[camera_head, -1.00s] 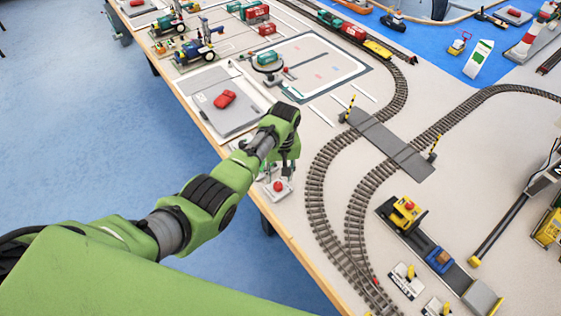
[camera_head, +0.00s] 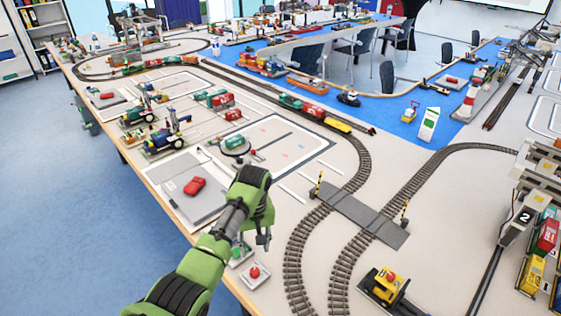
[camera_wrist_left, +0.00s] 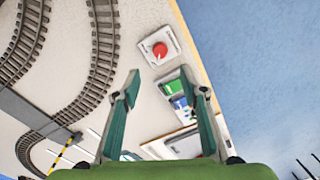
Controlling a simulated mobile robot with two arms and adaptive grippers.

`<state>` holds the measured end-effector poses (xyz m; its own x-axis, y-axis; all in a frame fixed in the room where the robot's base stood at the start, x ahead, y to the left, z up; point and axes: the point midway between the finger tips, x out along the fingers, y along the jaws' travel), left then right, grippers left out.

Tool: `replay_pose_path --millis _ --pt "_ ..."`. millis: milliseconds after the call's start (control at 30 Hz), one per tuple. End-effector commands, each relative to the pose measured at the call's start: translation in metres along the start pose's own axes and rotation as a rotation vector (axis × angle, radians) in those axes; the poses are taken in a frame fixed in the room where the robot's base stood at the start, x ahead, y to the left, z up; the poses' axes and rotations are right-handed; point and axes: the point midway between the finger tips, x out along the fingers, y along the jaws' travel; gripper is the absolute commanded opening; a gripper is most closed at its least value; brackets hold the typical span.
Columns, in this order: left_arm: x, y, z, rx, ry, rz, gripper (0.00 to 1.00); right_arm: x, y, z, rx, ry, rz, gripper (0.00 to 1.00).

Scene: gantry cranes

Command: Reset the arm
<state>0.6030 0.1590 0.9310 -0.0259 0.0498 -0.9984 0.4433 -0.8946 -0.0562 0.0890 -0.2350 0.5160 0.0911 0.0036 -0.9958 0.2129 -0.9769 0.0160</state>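My left arm comes in from the bottom of the head view, and its gripper (camera_head: 262,240) hangs over the near-left edge of the table. In the left wrist view the gripper (camera_wrist_left: 168,90) has its two green fingers spread with nothing between them that it holds. A red push button (camera_head: 254,272) on a white base sits on the table just below the gripper; it also shows in the left wrist view (camera_wrist_left: 159,50), beyond the fingertips. My right gripper is not in view.
A green control box (camera_head: 239,254) sits beside the button. Tracks with a grey crossing (camera_head: 365,215) run to the right. A yellow vehicle (camera_head: 385,284) stands front right. Blue floor is left of the table edge.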

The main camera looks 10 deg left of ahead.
Motion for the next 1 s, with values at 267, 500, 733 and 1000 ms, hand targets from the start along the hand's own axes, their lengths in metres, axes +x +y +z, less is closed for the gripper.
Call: replay_pose_path --millis 267,500,733,1000 --pt "0.032 -0.014 0.029 0.071 0.017 0.033 0.39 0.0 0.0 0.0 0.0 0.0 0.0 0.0" --pt "0.072 -0.062 0.104 0.244 0.098 0.095 0.39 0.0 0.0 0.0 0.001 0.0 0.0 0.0" --pt "0.066 -0.118 0.179 0.405 0.193 0.12 0.39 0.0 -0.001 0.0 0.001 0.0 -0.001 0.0" --pt "0.039 -0.155 0.229 0.516 0.264 0.123 0.39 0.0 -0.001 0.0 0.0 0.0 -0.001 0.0"
